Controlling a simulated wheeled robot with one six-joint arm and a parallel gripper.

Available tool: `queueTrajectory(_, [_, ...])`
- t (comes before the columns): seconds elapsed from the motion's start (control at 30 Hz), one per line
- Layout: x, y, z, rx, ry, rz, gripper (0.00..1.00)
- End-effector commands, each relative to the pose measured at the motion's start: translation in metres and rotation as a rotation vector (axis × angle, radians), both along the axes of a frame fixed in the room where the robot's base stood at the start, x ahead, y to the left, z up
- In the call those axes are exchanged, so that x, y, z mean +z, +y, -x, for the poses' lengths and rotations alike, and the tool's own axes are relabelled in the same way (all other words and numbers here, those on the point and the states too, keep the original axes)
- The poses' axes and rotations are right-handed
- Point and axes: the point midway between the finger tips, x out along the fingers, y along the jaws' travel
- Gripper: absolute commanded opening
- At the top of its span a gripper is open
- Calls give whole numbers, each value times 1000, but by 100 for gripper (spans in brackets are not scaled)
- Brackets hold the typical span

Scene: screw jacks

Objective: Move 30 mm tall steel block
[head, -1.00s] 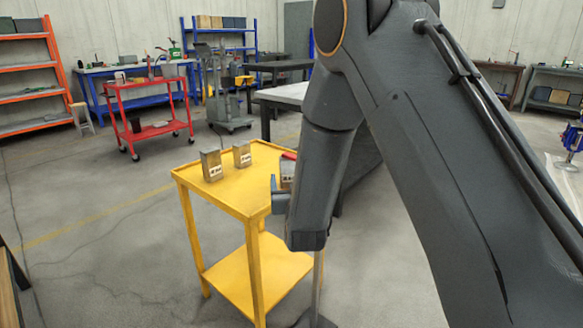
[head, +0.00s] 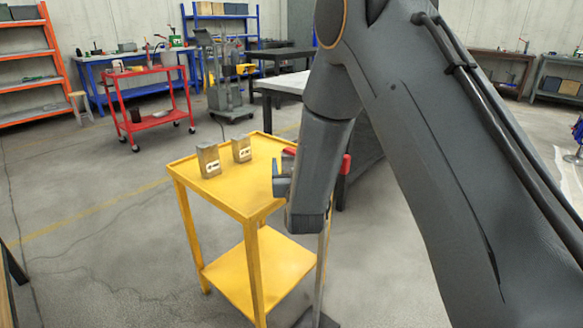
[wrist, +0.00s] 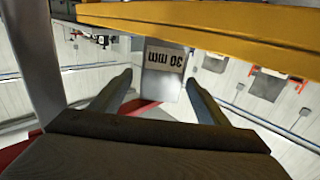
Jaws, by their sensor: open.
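A steel block (wrist: 163,68) labelled 30 mm shows in the wrist view, which is upside down, against the edge of the yellow cart (wrist: 225,22). My gripper (wrist: 159,80) is open, with one finger on each side of the block in that picture. A gap shows beside the block, and I cannot tell how far it sits between the fingers. In the head view my gripper (head: 281,178) is at the right side of the yellow cart top (head: 215,192) and hides that block. Two other steel blocks, a left one (head: 208,161) and a right one (head: 242,149), stand upright on the cart.
A steel post (head: 322,265) stands close to the cart's right side. A red part (head: 346,164) shows beside my arm. A red cart (head: 148,100), a blue bench (head: 100,72) and an orange shelf (head: 30,70) are farther back. The floor left of the cart is clear.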

Motion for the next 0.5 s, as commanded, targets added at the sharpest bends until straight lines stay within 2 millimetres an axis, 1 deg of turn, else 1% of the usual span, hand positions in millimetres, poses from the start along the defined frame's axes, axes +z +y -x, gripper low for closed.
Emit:
queueTrajectory(0.1, [-1,4,-18,1,-1,0,69])
queueTrajectory(0.3, [-1,9,-45,2,0,-1,69])
queueTrajectory(0.5, [0,11,-57,2,1,0,69])
